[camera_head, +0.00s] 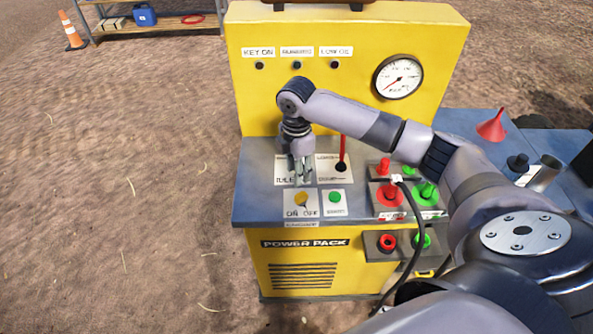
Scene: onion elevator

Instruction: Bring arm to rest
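My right arm (352,115) comes in from the right, bends at the elbow and reaches over the control shelf (250,200) of the yellow power pack (350,40). Its gripper (303,180) points down in front of the label marked IDLE, just above and behind the yellow ON/OFF switch (302,199). The fingers are small in the picture; I cannot tell whether they touch anything or how far apart they are. A red-handled lever (342,152) stands upright just right of the gripper. My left gripper is not in view.
A green button (336,197) sits right of the switch. Red and green hose couplings (390,193) and a black cable (418,235) lie near my forearm. A red funnel (492,126) stands on the blue surface at right. The dirt ground at left is open, with an orange cone (71,32) farther back.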

